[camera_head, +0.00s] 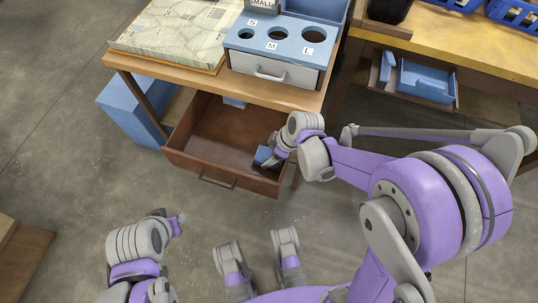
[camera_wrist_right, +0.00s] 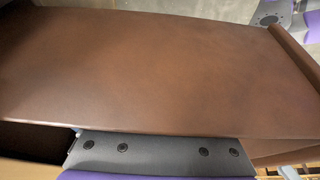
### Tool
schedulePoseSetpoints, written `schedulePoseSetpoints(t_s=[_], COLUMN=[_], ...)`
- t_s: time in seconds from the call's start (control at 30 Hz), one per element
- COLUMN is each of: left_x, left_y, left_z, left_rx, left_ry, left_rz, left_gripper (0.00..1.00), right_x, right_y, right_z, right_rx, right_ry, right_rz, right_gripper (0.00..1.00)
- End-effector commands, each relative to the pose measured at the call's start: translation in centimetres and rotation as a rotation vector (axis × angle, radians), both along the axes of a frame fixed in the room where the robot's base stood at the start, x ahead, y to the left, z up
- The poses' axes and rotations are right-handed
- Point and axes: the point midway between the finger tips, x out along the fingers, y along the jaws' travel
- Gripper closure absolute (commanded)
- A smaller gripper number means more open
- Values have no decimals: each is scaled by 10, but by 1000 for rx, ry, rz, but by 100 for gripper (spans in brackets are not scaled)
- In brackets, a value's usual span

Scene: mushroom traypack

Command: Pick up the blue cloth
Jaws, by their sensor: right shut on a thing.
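The blue cloth (camera_head: 263,156) shows as a small blue patch in the right front corner of the open brown drawer (camera_head: 200,168). My right gripper (camera_head: 270,160) reaches down into that corner and is shut on the cloth. Its fingers and part of the cloth are hard to make out. The right wrist view shows mostly a brown drawer panel (camera_wrist_right: 150,75) above a dark grey part of my gripper; the fingertips and cloth are not clear there. My left gripper (camera_head: 178,223) is low at the left, away from the drawer, its jaws too small to read.
The drawer hangs under a wooden table (camera_head: 135,65) bearing a map-like board (camera_head: 175,30) and a blue sorting box (camera_head: 280,45) with holes marked S, M and L. Another open drawer (camera_head: 455,88) is at the right. A blue box (camera_head: 130,110) stands below the table. Floor in front is clear.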

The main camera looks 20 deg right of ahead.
Motion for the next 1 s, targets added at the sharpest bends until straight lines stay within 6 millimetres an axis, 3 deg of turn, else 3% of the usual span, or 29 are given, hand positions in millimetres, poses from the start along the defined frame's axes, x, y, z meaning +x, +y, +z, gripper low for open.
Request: schedulePoseSetpoints(t_s=[0.17, 0.37, 0.8, 1.0], left_x=[0, -1, -3, -4], left_y=[0, 0, 0, 0], left_z=[1, 10, 51, 62], left_rx=[0, 0, 0, 0], left_ry=[0, -4, -18, -21], left_rz=[0, 0, 0, 0], left_gripper=[63, 63, 63, 63], right_x=[0, 0, -1, 0], right_y=[0, 0, 0, 0], right_z=[3, 23, 129, 165], right_rx=[0, 0, 0, 0], right_ry=[0, -1, -1, 0], right_rz=[0, 0, 0, 0], right_gripper=[82, 82, 82, 82])
